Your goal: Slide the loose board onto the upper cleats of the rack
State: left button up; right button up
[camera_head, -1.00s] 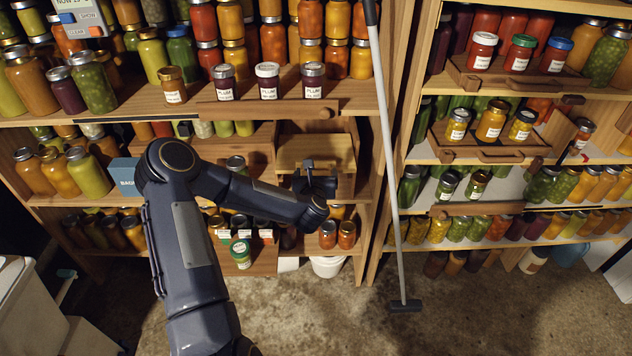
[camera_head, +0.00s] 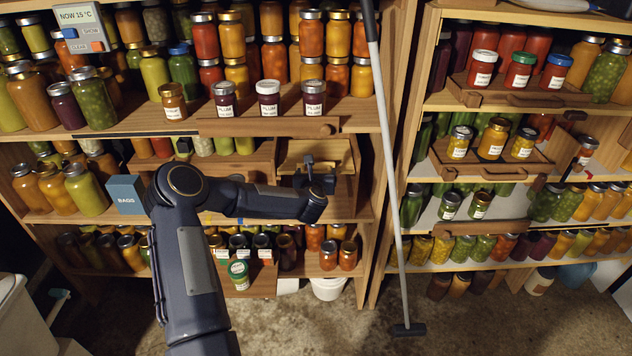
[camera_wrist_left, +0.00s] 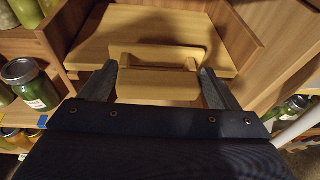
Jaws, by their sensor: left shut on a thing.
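The loose board (camera_wrist_left: 140,27) is a plain tan panel with a raised wooden handle (camera_wrist_left: 158,85) at its near edge. My left gripper (camera_wrist_left: 157,92) is shut on this handle, one finger at each side. The rack (camera_wrist_left: 245,48) has wooden side walls to the left and right of the board. In the head view the board (camera_head: 303,147) lies level between the rack's walls (camera_head: 351,165), behind my left gripper (camera_head: 316,180). The cleats are hidden, so I cannot tell how the board rests on them. My right gripper is not in view.
Jars crowd the shelves around the rack, with plum jars (camera_head: 268,100) on the shelf above. A blue box (camera_head: 126,195) stands left of my arm. A long-handled pole (camera_head: 388,150) leans between the two shelf units. A green-lidded jar (camera_head: 239,273) stands low below my arm.

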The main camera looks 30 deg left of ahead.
pick_arm(q)
jog(key=shift+w+a+b, duration=0.2)
jog(key=shift+w+a, duration=0.15)
jog(key=shift+w, duration=0.25)
jog(key=shift+w+a+b, duration=0.2)
jog(key=shift+w+a, duration=0.15)
jog(key=shift+w, duration=0.2)
jog(key=shift+f+b, duration=0.2)
jog(key=shift+b, duration=0.15)
jog(key=shift+f+b, duration=0.3)
jog(key=shift+b, duration=0.4)
jog(key=o, duration=1.9)
jog(key=shift+o, duration=0.2)
jog(key=shift+s, duration=0.15)
